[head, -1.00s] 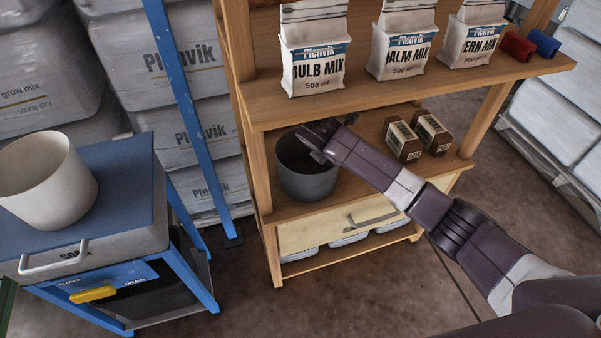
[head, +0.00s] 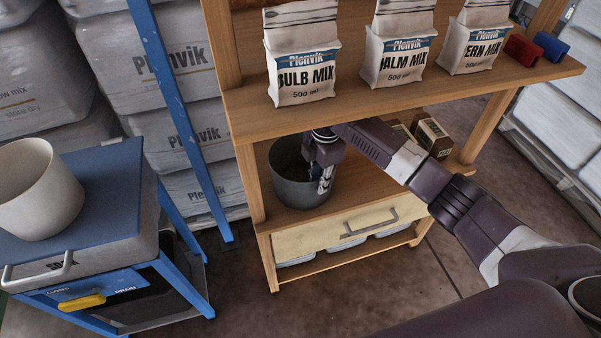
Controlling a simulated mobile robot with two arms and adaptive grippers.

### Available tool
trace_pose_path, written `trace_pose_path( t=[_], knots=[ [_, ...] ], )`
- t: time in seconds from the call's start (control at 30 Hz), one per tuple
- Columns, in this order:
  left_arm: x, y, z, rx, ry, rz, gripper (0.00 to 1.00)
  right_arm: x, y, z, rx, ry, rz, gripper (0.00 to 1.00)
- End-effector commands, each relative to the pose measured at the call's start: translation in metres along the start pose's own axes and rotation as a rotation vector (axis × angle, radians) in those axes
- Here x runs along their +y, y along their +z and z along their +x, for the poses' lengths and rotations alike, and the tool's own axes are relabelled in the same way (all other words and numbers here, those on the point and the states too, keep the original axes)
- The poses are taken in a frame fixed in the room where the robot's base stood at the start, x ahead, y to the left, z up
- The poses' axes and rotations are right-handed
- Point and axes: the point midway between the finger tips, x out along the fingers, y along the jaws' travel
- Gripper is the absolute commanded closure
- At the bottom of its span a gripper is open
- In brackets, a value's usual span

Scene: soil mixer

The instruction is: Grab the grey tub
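The grey tub (head: 298,190) stands upright on the middle shelf of the wooden rack, below the upper shelf. My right gripper (head: 325,185) points down at the tub's right side, at its rim. Its lower part overlaps the tub's wall and opening. The fingers are small and partly dark against the tub, so I cannot tell whether they are open, shut or touching the rim. My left gripper is not in view.
The upper shelf (head: 420,93) is close above my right arm and holds paper bags (head: 301,68). Brown boxes (head: 432,138) stand right of my arm. A drawer (head: 330,232) is below. A cream pot (head: 38,190) sits on the blue-topped machine (head: 115,190) at left.

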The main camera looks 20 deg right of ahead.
Motion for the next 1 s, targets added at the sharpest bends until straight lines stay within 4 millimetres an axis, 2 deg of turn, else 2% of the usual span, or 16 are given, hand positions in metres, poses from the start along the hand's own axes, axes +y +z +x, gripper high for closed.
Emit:
trace_pose_path(
  t=[0.27,0.5,0.8,0.83,1.0],
  knots=[
    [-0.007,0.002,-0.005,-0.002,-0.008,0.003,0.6,-0.004,0.0,0.031,0.002,-0.005,0.001,0.78],
    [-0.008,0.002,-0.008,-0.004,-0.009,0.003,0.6,-0.006,0.001,0.066,0.001,-0.004,0.0,0.78],
    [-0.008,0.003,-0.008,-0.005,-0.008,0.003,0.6,-0.006,0.001,0.072,0.0,-0.002,-0.001,0.78],
    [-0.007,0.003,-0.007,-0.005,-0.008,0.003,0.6,-0.006,0.001,0.072,0.0,-0.002,-0.001,0.79],
    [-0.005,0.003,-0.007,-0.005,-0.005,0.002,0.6,-0.006,0.001,0.072,0.0,-0.002,-0.001,0.97]
  ],
)
